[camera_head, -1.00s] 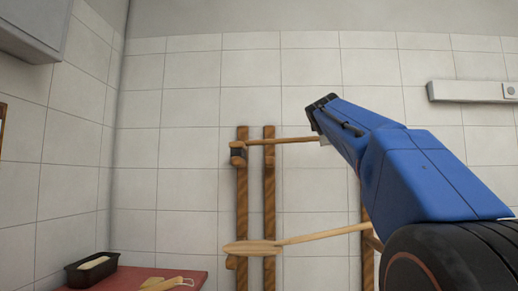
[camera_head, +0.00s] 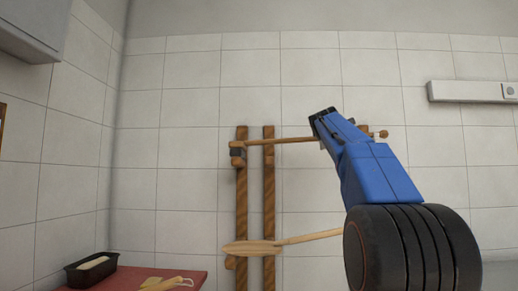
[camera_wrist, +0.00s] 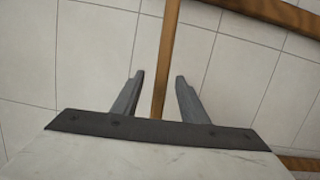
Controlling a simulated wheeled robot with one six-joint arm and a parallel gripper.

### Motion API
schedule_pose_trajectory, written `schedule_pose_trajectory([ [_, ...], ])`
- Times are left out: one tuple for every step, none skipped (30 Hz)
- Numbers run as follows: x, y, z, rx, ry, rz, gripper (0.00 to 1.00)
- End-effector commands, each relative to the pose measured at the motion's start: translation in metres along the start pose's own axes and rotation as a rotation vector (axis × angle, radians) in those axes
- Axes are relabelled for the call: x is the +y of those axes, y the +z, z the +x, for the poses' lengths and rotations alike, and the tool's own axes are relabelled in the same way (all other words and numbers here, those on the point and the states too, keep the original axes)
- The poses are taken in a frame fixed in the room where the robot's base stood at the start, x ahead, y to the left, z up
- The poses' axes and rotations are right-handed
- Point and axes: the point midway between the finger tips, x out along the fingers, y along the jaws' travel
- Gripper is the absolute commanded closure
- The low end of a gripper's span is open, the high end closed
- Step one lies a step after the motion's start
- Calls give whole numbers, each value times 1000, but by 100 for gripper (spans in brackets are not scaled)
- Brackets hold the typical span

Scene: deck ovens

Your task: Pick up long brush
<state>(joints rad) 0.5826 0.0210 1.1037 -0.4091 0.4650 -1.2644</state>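The long brush (camera_head: 290,140) lies level across two upright wooden posts, with its dark-bristled head at the left and its thin wooden handle running right, behind my blue arm. The handle end shows to the right of the arm. In the wrist view the handle (camera_wrist: 168,45) runs down between the two grey fingers of my gripper (camera_wrist: 160,77). The fingers are open, with a gap on both sides of the handle. The fingers are hidden behind my arm in the head view.
A wooden peel (camera_head: 252,247) rests lower on the same posts (camera_head: 242,200). A red-topped surface (camera_head: 190,276) at the lower left holds a black tin (camera_head: 90,270) and small utensils. A pale wall unit (camera_head: 470,91) is at the right. Tiled wall stands behind.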

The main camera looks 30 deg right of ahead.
Motion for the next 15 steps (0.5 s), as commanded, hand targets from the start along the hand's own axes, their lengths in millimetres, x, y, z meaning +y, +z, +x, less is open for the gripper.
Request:
schedule_pose_trajectory([
  [-2, 0, 6, 0, -2, 0, 60],
  [-3, 0, 9, 0, -3, 0, 60],
  [-3, 1, 14, 0, -3, 1, 60],
  [-3, 1, 18, 0, -2, 2, 60],
  [-3, 1, 22, -1, -2, 2, 60],
  [-4, 2, 28, -1, -3, 1, 60],
  [-4, 2, 32, -1, -3, 0, 60],
  [-4, 2, 35, -1, -1, 0, 60],
  [-4, 2, 39, -1, -2, 0, 60],
  [-4, 2, 42, -1, -2, 1, 60],
  [-4, 2, 44, -1, -2, 1, 60],
  [-3, 2, 46, 0, -1, 1, 60],
  [-3, 2, 47, 0, -1, 2, 60],
  [-3, 2, 48, 0, -1, 2, 60],
  [-3, 2, 49, 0, -1, 1, 60],
])
